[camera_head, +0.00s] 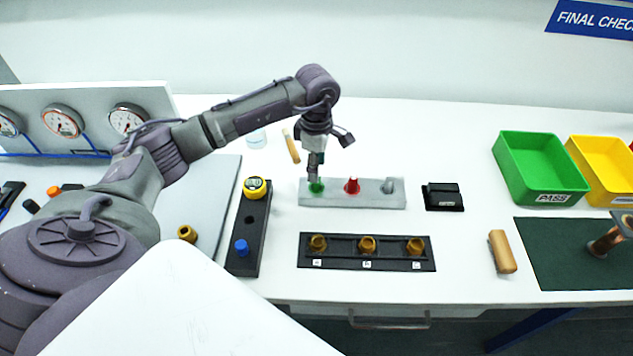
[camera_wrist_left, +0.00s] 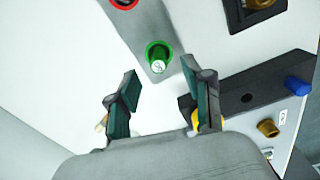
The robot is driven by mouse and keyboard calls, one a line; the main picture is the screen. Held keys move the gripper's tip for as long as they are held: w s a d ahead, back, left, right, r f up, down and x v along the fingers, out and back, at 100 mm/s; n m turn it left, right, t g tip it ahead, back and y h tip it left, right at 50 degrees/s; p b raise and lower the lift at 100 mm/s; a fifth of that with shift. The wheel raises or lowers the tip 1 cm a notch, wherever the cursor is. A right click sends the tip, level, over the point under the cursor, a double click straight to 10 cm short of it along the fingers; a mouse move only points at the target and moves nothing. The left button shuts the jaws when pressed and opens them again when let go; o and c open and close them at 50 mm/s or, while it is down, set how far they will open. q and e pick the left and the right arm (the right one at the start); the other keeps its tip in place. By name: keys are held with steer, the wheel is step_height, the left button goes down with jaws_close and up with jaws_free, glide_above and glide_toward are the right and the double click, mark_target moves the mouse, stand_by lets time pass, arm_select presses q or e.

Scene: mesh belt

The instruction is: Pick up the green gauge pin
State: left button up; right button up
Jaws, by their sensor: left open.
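The green gauge pin (camera_head: 316,187) stands in the left end of a light grey holder block (camera_head: 335,200). In the left wrist view the pin (camera_wrist_left: 158,57) has a pale top inside a green ring and lies just beyond the fingertips. My left gripper (camera_head: 315,172) is over the pin, pointing down; its open fingers (camera_wrist_left: 160,82) show on either side in the wrist view, with nothing between them. The fingers partly cover the pin in the head view. My right gripper is not in view.
A red pin (camera_head: 352,186) and a grey pin (camera_head: 389,185) stand in the same block. A black rack (camera_head: 340,262) with several brass fittings lies in front. A black strip (camera_head: 245,262) is at left, a small black block (camera_head: 443,197) at right. Green bin (camera_head: 541,170) stands farther right.

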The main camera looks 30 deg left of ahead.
mark_target(316, 185)
arm_select(q)
steer(key=shift+f+p, duration=0.35)
steer(key=shift+p, duration=0.05)
step_height(316, 185, down, 4)
steer(key=shift+r+p, duration=0.2)
steer(key=shift+p, duration=0.75)
steer(key=shift+w+f, duration=0.1)
steer(key=shift+f, duration=0.35)
jaws_close()
